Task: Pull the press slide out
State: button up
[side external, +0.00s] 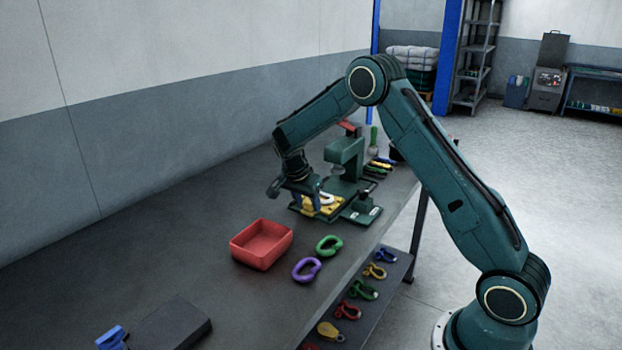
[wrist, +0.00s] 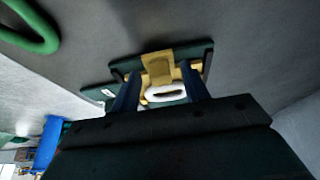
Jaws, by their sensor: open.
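The green press (side external: 345,160) stands on the dark bench, with a yellow slide (side external: 328,208) low at its front. The slide also shows in the wrist view (wrist: 158,68), with a yellow tab at its far end. A white oval ring with a dark slot (wrist: 166,94) lies on the slide. My gripper (side external: 314,205) is low over the slide, and its two blue fingers are open. In the wrist view my gripper (wrist: 160,73) has one finger on each side of the slide, with nothing clamped. Whether the fingers touch the slide cannot be told.
A red tray (side external: 262,244), a green link (side external: 329,245) and a purple link (side external: 306,269) lie in front of the press. Several coloured pieces lie behind it at the right. A dark block (side external: 172,325) is at the near end. The bench's left side is clear.

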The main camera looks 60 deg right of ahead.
jog(key=v, duration=1.3)
jog(key=shift+a+r, duration=0.2)
jog(key=shift+r, duration=0.05)
jog(key=shift+r, duration=0.1)
jog(key=s+a+r+n+t+y, duration=0.1)
jog(key=s+a+r+n+t, duration=0.15)
jog(key=s+r+n, duration=0.35)
jog(key=s+a+r+n+t+y, duration=0.1)
jog(key=s+a+r+n, duration=0.3)
jog(key=s, duration=0.4)
jog(key=s+a+f+n+t+y, duration=0.1)
jog(key=s+a+n, duration=0.3)
jog(key=s, duration=0.5)
jog(key=s+a+f+n+t+y, duration=0.1)
jog(key=s+a+n, duration=0.3)
jog(key=s, duration=0.5)
